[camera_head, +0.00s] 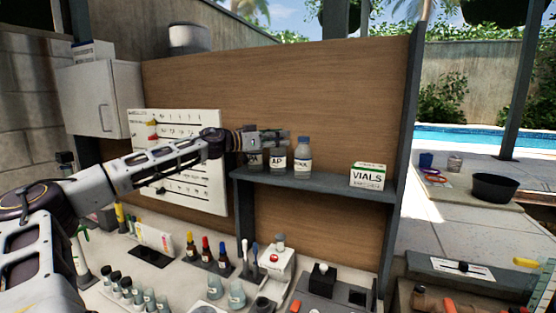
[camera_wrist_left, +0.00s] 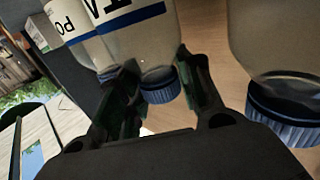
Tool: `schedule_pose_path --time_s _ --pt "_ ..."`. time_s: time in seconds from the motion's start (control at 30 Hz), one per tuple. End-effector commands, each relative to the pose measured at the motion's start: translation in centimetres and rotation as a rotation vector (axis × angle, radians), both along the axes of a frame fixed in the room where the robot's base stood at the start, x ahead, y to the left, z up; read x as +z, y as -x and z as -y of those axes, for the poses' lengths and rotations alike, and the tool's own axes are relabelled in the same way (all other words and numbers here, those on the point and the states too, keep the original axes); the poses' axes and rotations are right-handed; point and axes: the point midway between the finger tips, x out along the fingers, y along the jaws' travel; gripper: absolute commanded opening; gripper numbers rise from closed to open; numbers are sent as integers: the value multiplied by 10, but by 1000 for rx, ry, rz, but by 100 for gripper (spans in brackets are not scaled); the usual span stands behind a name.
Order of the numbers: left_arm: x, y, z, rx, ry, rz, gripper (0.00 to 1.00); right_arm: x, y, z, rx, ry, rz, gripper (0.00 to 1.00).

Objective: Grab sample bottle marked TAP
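The bottle marked TAP (camera_head: 277,162) stands upright on the dark wall shelf in the head view, its label partly showing as "AP". My left gripper (camera_head: 265,139) is at its top and hides its cap. In the left wrist view, the bottle with "TA" on its label (camera_wrist_left: 125,15) has its blue cap (camera_wrist_left: 160,86) between the fingers of my left gripper (camera_wrist_left: 160,95). The fingers are apart, one on each side of the cap; firm contact cannot be told. My right gripper is not in view.
A white VIALS box (camera_head: 367,176) is on the shelf (camera_head: 325,184), with bare shelf between. Reagent bottles and jars crowd the counter below.

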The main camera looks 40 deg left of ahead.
Motion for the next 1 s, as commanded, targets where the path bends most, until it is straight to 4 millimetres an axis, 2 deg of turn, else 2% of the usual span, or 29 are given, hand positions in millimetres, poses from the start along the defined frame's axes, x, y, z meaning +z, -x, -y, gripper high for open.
schedule_pose_path --time_s 0.03,0.2,0.67,1.0 --pt "0 0 0 0 0 0 19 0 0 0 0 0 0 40" --pt "0 0 0 0 0 -1 0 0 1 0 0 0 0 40" --pt "3 0 0 0 -1 -2 0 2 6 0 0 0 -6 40" --pt "30 0 0 1 -3 -1 0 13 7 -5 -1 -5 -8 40"
